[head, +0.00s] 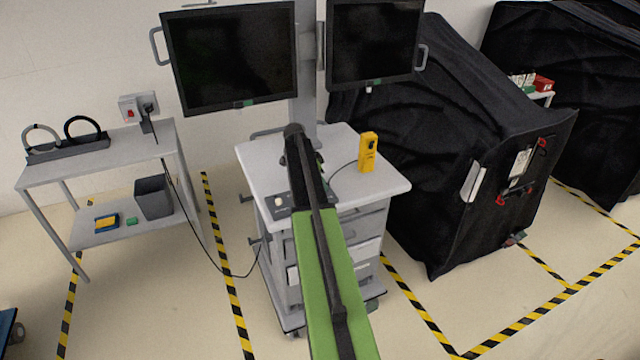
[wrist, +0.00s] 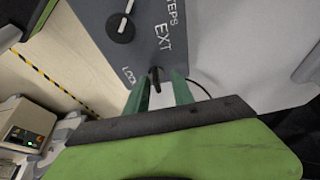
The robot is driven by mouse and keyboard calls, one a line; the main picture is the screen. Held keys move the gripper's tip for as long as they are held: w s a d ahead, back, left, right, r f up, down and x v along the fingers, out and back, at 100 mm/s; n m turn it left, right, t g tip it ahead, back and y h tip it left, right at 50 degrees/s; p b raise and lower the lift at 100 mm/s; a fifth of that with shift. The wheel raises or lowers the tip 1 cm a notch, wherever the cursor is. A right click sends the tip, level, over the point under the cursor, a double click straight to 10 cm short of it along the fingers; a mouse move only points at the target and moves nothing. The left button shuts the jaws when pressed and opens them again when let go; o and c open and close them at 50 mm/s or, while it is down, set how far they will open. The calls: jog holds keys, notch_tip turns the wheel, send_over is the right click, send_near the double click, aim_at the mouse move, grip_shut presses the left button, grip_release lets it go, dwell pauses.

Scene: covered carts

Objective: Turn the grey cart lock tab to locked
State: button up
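The grey cart (head: 385,178) stands in the middle of the head view, with a dark control panel (head: 277,207) on its top near the left edge. The wrist view shows this panel (wrist: 170,45) close up, with white lettering including "EXT" and part of "LOCK". A small dark tab (wrist: 155,76) stands near that lettering. My gripper (wrist: 161,82) is open, with its two green fingers on either side of the tab. A gap seems to show beside each finger; contact cannot be told. In the head view my arm hides the fingertips.
A black knob (wrist: 122,27) sits on the panel beside the tab. A yellow handheld box (head: 367,152) with a cable stands on the cart top. Two monitors (head: 232,55) rise behind. A shelf table (head: 100,150) stands left, a black covered cart (head: 440,130) right.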

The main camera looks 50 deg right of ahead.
jog(key=shift+s, duration=0.15)
jog(key=shift+a+r+p, duration=0.1)
jog(key=shift+r+p, duration=0.45)
jog(key=shift+p, duration=0.05)
jog(key=p+v, duration=1.5)
jog(key=v, duration=0.1)
jog(key=shift+a, duration=0.2)
